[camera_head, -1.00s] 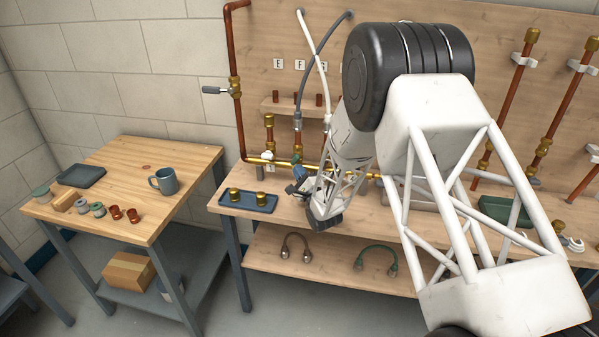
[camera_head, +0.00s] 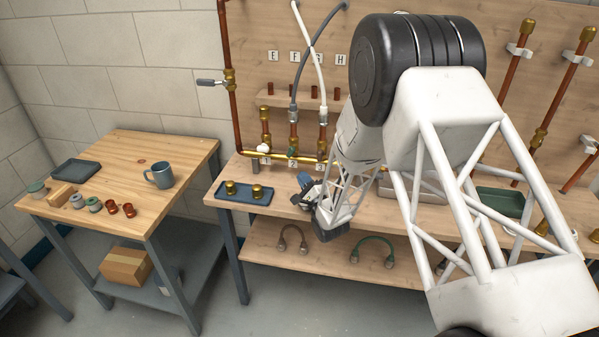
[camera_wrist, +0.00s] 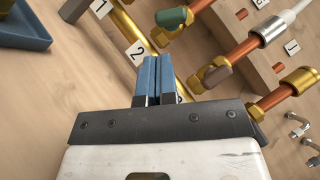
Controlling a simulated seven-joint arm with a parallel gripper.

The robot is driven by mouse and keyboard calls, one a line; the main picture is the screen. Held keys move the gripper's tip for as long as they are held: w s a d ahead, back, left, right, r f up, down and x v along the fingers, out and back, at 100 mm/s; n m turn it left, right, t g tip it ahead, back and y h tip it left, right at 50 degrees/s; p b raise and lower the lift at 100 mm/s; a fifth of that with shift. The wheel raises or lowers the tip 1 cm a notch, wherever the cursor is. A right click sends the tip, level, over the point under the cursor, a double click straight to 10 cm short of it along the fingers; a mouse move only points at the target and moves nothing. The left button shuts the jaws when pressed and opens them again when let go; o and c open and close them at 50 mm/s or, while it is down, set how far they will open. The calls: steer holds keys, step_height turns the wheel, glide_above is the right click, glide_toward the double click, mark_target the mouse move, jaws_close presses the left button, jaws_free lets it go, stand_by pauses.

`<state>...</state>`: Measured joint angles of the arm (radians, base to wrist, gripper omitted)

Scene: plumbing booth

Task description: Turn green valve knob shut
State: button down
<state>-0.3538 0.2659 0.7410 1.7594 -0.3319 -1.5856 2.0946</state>
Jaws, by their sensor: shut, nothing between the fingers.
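The green valve knob (camera_wrist: 172,17) shows at the top of the wrist view, on a brass valve beside the label 2 (camera_wrist: 136,50). In the head view the green knob (camera_head: 293,148) sits on the middle riser of the low brass pipe. My gripper (camera_wrist: 146,60) has its two blue fingers pressed together with nothing between them. The fingertips appear below the green knob in the wrist view, apart from it. In the head view my gripper (camera_head: 304,180) is over the bench, just in front of the valve row. The knob is partly small and blurred there.
A brownish knob (camera_wrist: 217,75) is on the neighbouring valve to the right. A white knob (camera_head: 265,142) is on the left valve. A blue tray (camera_head: 221,195) with brass fittings lies left of my gripper. Grey and white hoses hang above the valves.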

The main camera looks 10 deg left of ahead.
mark_target(292, 154)
steer(key=shift+s+d+f, duration=0.2)
steer(key=shift+s+d, duration=0.15)
steer(key=c, duration=1.1)
jaws_free()
steer(key=shift+a+r, duration=0.1)
steer(key=shift+a, duration=0.05)
steer(key=shift+o, duration=0.2)
steer(key=a+r+n+t+h, duration=0.1)
steer(key=n+h, duration=0.1)
steer(key=h, duration=0.2)
steer(key=a+r+n+t+h, duration=0.1)
steer(key=a+r+h, duration=0.1)
steer(key=h, duration=0.1)
steer(key=a+r+n+h, duration=0.1)
steer(key=r+n+h, duration=0.1)
steer(key=h, duration=0.2)
steer(key=shift+w+a+n+t+h, duration=0.25)
steer(key=shift+w+n+t+h, duration=0.05)
steer(key=shift+t, duration=0.1)
steer(key=shift+s+a+r+n+g+h, duration=0.15)
steer(key=shift+s+a+n+g+h, duration=0.35)
steer(key=shift+n+h, duration=0.2)
steer(key=shift+s+a+r+n+g+h, duration=0.1)
steer(key=shift+s+a+n+g+h, duration=0.25)
steer(key=shift+s+n+h, duration=0.35)
steer(key=shift+w, duration=0.35)
